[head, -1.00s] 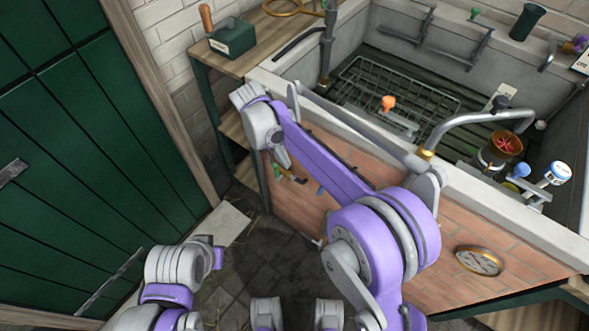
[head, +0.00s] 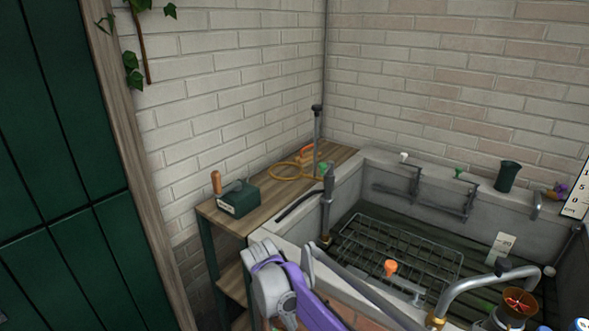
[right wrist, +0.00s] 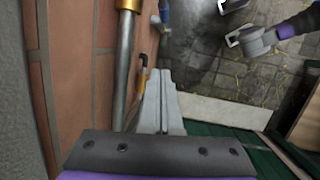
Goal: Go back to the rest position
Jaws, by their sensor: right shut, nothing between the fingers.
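My right gripper (right wrist: 163,108) shows in the right wrist view with its fingers together and nothing between them. It points along the brick front (right wrist: 82,60) of the sink, close beside it and above the floor. In the head view a grey joint and purple link of my right arm stand at the sink's left front corner; the right fingers cannot be made out there. Grey and purple parts of my other arm show at the upper right of the wrist view, but its finger state is unclear. My left gripper is outside the head view.
The stone sink (head: 375,160) holds a wire rack (head: 400,250) and a curved tap (head: 480,295). A wooden side shelf (head: 240,222) carries a green box (head: 238,200). A green door (head: 60,170) stands left. In the wrist view the paved floor (right wrist: 195,50) looks largely clear.

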